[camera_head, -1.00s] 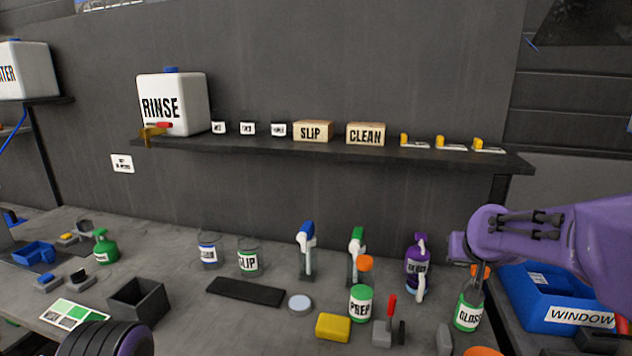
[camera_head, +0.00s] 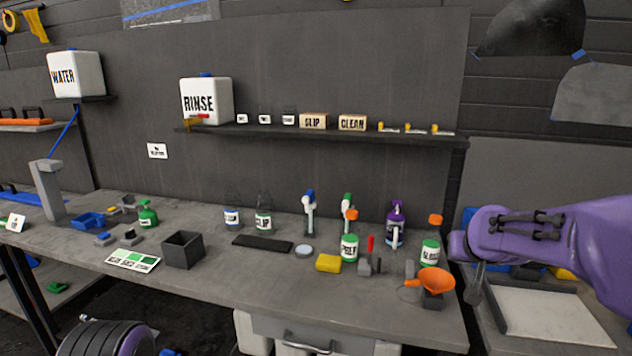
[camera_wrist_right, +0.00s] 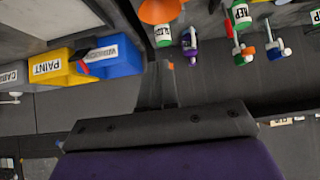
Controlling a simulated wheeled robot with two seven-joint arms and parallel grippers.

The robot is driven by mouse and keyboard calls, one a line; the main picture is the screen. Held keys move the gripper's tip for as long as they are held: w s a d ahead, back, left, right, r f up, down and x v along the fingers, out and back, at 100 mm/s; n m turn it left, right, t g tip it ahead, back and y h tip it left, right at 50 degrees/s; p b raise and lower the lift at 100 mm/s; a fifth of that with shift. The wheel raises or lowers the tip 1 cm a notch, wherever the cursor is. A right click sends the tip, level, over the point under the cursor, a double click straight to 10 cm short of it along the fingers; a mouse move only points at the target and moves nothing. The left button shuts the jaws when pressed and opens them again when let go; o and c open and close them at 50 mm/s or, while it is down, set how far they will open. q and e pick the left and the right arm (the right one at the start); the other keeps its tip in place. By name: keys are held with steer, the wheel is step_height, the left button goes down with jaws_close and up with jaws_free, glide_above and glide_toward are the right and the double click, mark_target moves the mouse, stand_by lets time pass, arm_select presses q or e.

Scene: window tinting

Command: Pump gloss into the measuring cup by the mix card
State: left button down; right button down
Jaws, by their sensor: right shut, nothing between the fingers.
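The gloss bottle (camera_head: 430,252), with a green-edged label and orange top, stands at the right of the bench. It appears beside the funnel in the right wrist view (camera_wrist_right: 163,36). The mix card (camera_head: 133,259), white with green and grey swatches, lies at the bench's front left. I cannot make out a measuring cup beside it. My right gripper (camera_head: 475,292) is shut and empty, to the right of the gloss bottle and apart from it. Its fingers (camera_wrist_right: 168,70) point toward the bench in the wrist view. My left gripper is not in view.
An orange funnel (camera_head: 437,281) stands in front of the gloss bottle. The prep bottle (camera_head: 349,248), yellow sponge (camera_head: 328,263) and red-handled tool (camera_head: 370,258) are to its left. A dark open box (camera_head: 183,250) stands near the card. The front bench between box and sponge is clear.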

steer(key=s+d+f+m+h+b, duration=0.1)
steer(key=s+f, duration=0.3)
steer(key=f, duration=0.6)
steer(key=s+f+m, duration=0.1)
steer(key=s+f, duration=0.3)
steer(key=f, duration=0.5)
steer(key=s+d+f+m+h+b, duration=0.1)
steer(key=s+f+m, duration=0.15)
steer(key=f, duration=0.75)
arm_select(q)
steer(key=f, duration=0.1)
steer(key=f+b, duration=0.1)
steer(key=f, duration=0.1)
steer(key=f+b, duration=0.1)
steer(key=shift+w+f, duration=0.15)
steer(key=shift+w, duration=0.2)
arm_select(e)
steer(key=s+a+f+g, duration=0.1)
steer(key=s+f+g, duration=0.1)
steer(key=s+f, duration=0.4)
steer(key=s+f+g, duration=0.2)
steer(key=s+f, duration=0.4)
steer(key=s, duration=0.7)
steer(key=s+a+f+g+y, duration=0.1)
steer(key=s+f, duration=0.5)
steer(key=s, duration=0.3)
steer(key=shift+s+a+n+g, duration=0.15)
steer(key=shift+a+n+g, duration=0.15)
steer(key=shift+n+g, duration=0.1)
steer(key=shift+f, duration=0.1)
